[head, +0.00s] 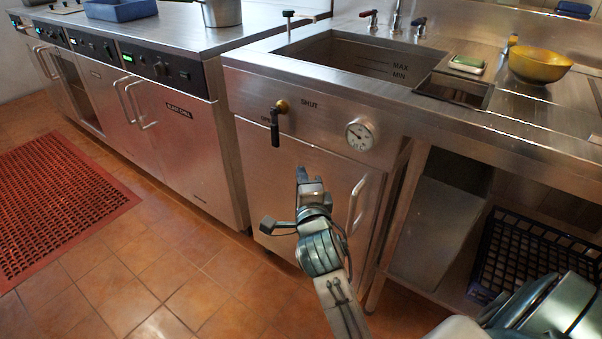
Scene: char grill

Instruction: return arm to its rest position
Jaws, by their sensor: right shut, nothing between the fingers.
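My right gripper (302,175) is in the middle of the head view, in front of the steel sink cabinet (290,178). Its fingers are together, point up and away from me, and hold nothing. It is below the black drain lever (275,128), and I see no contact with it. The forearm comes up from the bottom of the view. My left gripper does not show.
The sink basin (345,62) is above, with a round gauge (359,135) and a vertical door handle (356,200) on its front. A yellow bowl (539,65) stands on the right counter. A black crate (530,262) sits on the low shelf. A red mat (58,205) lies on the floor.

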